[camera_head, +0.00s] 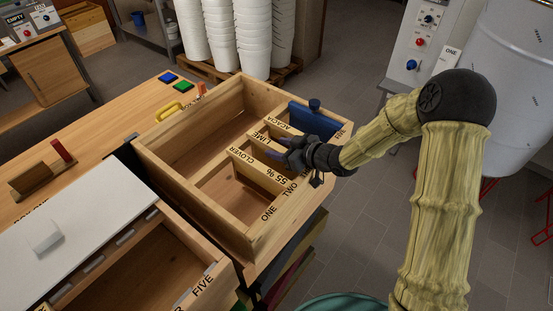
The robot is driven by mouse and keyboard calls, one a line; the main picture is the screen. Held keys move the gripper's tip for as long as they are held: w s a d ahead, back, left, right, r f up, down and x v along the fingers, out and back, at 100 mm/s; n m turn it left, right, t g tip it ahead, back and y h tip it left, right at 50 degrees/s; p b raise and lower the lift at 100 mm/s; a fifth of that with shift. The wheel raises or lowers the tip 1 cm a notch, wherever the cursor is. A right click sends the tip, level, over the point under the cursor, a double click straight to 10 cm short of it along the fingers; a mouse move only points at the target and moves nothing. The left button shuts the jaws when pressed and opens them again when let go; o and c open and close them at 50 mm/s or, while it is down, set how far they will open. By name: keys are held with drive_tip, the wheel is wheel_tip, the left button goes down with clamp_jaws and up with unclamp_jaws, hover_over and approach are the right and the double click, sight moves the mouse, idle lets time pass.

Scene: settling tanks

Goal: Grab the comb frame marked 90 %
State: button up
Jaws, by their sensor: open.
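I cannot make out a comb frame marked 90 % in this view. My gripper (276,153), dark and small here, is open over the divided right part of a wooden box (160,165). Its fingers are close to the dividers near the labels LIME and CLOVER, and I cannot tell whether they touch anything. The gripper and wrist hide part of the slots and lettering. A label reading 55 % (273,177) shows just below the gripper.
The box has a large empty compartment on its left. An open drawer-like box (150,272) marked FIVE with a white lid (75,235) is at lower left. A yellow handle (169,111) lies behind. White bucket stacks (250,40) stand at the back, a metal drum (505,80) right.

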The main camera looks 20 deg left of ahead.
drive_tip(key=shift+c, duration=0.2)
idle(0.3)
clamp_jaws()
drive_tip(key=shift+r, duration=0.1)
idle(1.2)
